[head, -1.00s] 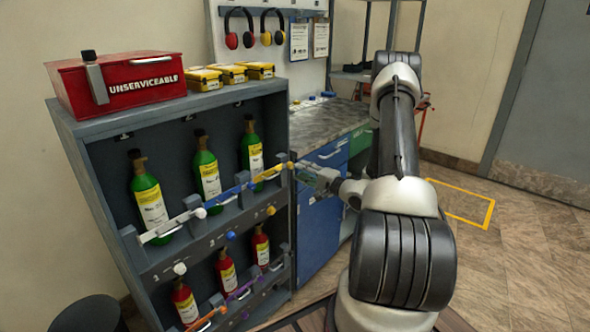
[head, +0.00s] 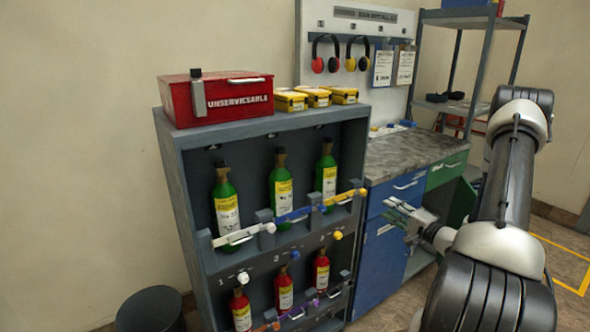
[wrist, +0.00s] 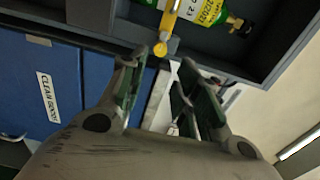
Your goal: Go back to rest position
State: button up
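My gripper (head: 401,213) is to the right of the bottle rack (head: 180,190), in front of the blue cabinet, in the head view. In the wrist view my gripper (wrist: 157,88) has its two fingers apart with nothing held between them. A yellow latch bar (wrist: 168,25) and a green bottle (wrist: 204,12) with a yellow label lie beyond the fingertips there. The rack holds green bottles (head: 281,190) on its upper shelf and red bottles (head: 241,308) on its lower shelf, with coloured bars across them.
A red box marked UNSERVICEABLE (head: 217,97) and yellow cases (head: 291,100) stand on the rack. A workbench (head: 415,150) with a blue cabinet (head: 380,255) stands to its right. A dark round bin (head: 150,308) is at lower left. Open floor lies at right.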

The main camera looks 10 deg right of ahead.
jog(key=s+a+f+m+g+y, duration=0.3)
jog(key=s+a+g+y, duration=0.15)
jog(key=s+a, duration=0.3)
jog(key=s+a+r+n+g+y, duration=0.1)
jog(key=s+a+r+n+g, duration=0.15)
jog(key=s+g, duration=0.3)
jog(key=s+a+r+n+g, duration=0.2)
jog(key=s+a+r+g, duration=0.15)
jog(key=s, duration=0.35)
jog(key=s+d+r+n+g+h, duration=0.45)
jog(key=s+r+n+h, duration=0.35)
jog(key=r, duration=0.4)
jog(key=s+a+r+n+t+h, duration=0.1)
jog(key=a+r+n+t+h, duration=0.2)
jog(key=r, duration=0.8)
jog(key=shift+s+a+n+t+h, duration=0.35)
jog(key=shift+a+n+t, duration=0.4)
jog(key=shift+t, duration=0.45)
jog(key=shift+a+r, duration=0.1)
